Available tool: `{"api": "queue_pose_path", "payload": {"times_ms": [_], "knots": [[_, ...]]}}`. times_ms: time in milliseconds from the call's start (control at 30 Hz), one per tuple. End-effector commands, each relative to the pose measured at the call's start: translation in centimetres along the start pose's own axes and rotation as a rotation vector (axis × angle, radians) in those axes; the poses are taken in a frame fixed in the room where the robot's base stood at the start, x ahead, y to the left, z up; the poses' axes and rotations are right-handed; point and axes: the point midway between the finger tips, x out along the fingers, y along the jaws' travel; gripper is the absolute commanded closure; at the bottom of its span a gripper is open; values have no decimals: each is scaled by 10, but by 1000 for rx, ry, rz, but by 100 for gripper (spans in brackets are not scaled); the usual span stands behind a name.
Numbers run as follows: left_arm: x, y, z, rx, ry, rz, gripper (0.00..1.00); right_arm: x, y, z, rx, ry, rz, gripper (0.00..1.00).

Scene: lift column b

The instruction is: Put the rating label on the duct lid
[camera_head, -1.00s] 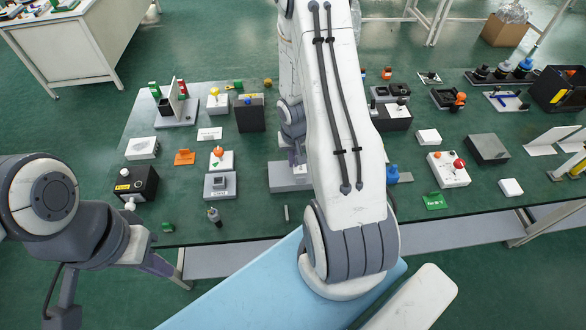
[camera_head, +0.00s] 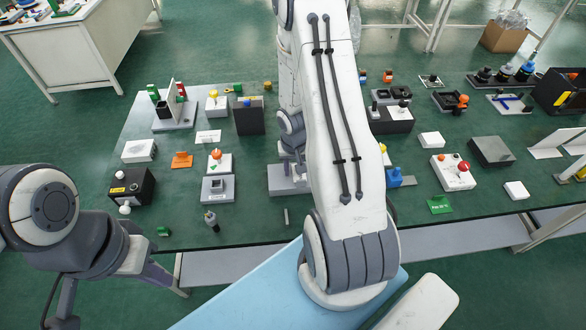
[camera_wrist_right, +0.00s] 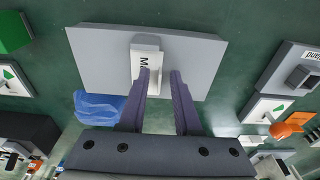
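In the right wrist view a white block (camera_wrist_right: 146,42) stands on a grey slab (camera_wrist_right: 90,50). I take the block to be the duct lid. A white label with a black letter M (camera_wrist_right: 137,66) shows on it, its remaining text hidden behind a finger. My right gripper (camera_wrist_right: 161,74) is open, with its fingers apart over the slab; one finger overlaps the block in view and the other is to its right. Contact cannot be told. In the head view the slab (camera_head: 285,181) is partly hidden by my right arm. My left arm is at the left edge; its fingertips cannot be made out.
A blue part (camera_head: 394,177) stands right of the slab. A grey box (camera_head: 218,189) and an orange-topped block (camera_head: 215,160) stand left of it. A white text card (camera_head: 208,137) lies farther back. Many other parts crowd the green table; its front edge (camera_head: 240,245) is clearer.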

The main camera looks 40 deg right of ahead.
Motion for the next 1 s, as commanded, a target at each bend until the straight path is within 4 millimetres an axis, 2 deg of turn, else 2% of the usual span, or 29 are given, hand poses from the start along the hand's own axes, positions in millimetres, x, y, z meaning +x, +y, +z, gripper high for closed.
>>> {"api": "queue_pose_path", "payload": {"times_ms": [167,500,700,833,1000], "knots": [[-13,1,-1,0,0,0,100,-14,0,-1,0,1,0,68],[-65,5,-4,-1,0,0,100,-80,0,-1,1,1,0,68],[-85,6,-5,-2,0,0,100,-109,0,-2,1,2,0,68],[-90,6,-5,-2,0,0,100,-120,0,-1,0,0,0,68],[-91,7,-5,-2,0,0,100,-124,0,0,0,-1,0,68]]}}
